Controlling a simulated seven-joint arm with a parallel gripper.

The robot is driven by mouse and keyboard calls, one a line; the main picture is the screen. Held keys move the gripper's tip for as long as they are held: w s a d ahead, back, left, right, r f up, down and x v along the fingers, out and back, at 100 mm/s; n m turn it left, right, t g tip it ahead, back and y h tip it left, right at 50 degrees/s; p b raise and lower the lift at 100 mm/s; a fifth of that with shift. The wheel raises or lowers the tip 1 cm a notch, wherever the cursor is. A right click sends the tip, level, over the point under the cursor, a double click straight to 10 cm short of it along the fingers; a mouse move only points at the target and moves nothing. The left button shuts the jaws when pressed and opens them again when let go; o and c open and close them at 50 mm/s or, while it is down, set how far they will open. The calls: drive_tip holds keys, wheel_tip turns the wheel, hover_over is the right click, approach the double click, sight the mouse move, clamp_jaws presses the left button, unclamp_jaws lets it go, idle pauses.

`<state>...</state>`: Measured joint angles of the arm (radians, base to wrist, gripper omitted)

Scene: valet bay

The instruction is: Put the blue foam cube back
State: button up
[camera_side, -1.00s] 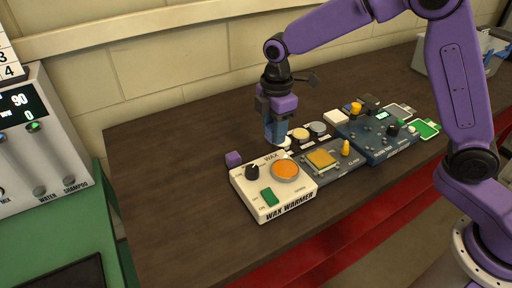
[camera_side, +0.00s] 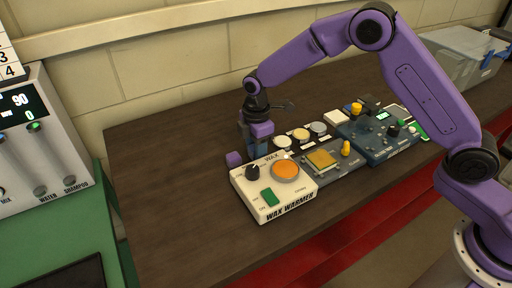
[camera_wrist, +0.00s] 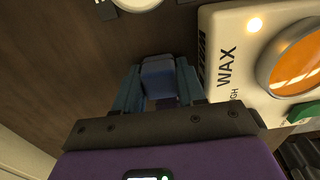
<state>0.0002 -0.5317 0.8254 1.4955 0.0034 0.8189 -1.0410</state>
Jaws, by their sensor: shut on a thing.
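My gripper (camera_side: 257,148) is low over the table, just behind the wax warmer (camera_side: 274,187) and beside a small purple cube (camera_side: 233,158). In the wrist view my gripper (camera_wrist: 158,88) is shut on the blue foam cube (camera_wrist: 158,75), which sits between its two blue-grey fingers. In the side view the cube is hard to tell from the fingers. I cannot tell whether it touches the table. The wax warmer (camera_wrist: 245,60) lies just right of the fingers in the wrist view.
Several round pads (camera_side: 300,134) lie right of my gripper. A grey panel with a yellow square (camera_side: 321,159) and a dark blue control box (camera_side: 380,140) stand right of the warmer. The brown table (camera_side: 165,190) is clear to the left.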

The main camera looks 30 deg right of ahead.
drive_tip(key=o, duration=0.7)
drive_tip(key=shift+f, duration=0.1)
drive_tip(key=shift+o, duration=0.2)
wheel_tip(320, 180, up, 12)
drive_tip(key=shift+r, duration=0.2)
